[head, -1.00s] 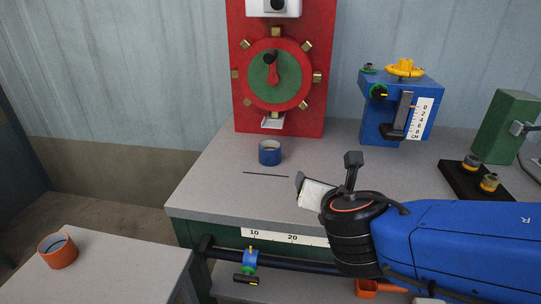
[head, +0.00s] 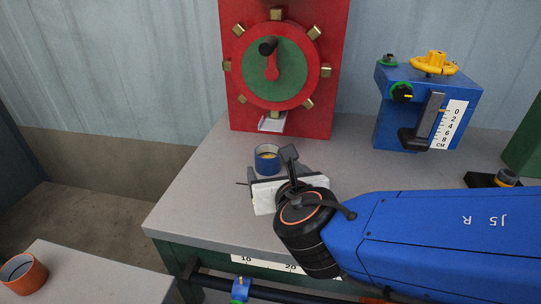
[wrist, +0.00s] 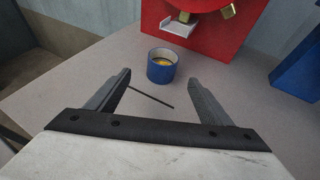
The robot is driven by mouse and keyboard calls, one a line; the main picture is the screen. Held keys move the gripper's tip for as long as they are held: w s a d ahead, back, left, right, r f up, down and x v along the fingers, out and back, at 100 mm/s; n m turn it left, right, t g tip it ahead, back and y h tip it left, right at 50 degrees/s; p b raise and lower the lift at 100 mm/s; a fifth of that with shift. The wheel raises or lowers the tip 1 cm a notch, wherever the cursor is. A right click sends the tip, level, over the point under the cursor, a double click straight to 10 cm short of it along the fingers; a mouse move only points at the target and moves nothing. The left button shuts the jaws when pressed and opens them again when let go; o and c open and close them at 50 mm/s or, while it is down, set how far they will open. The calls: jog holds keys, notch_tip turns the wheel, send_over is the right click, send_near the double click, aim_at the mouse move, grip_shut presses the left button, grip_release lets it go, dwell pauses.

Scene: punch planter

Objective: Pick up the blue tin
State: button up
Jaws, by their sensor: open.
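The blue tin (head: 267,164) stands upright on the grey bench top, in front of the red machine. It is a short open cup with a pale inside and something yellow in it, clearest in the wrist view (wrist: 161,71). My gripper (head: 270,170) is open and empty. In the wrist view its two fingers (wrist: 160,78) are spread wide, and the tin shows between and beyond their tips, apart from them. In the head view the gripper is just in front of the tin, and one finger partly overlaps the tin's right side.
The red machine (head: 325,88) with a green dial and a small chute (head: 272,124) stands behind the tin. A thin dark rod (wrist: 151,96) lies before the tin. A blue box (head: 395,110) with a yellow wheel stands right. An orange cup (head: 22,273) sits on the lower left table.

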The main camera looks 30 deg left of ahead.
send_near(266, 153)
jog(key=x, duration=0.5)
jog(key=shift+s+a+f, duration=0.1)
jog(key=shift+a+f, duration=0.1)
jog(key=shift+a, duration=0.1)
jog(key=shift+x, duration=2.65)
jog(key=shift+d, duration=0.2)
jog(key=c, duration=1.3)
jog(key=shift+o, duration=0.2)
jog(key=shift+r, duration=0.15)
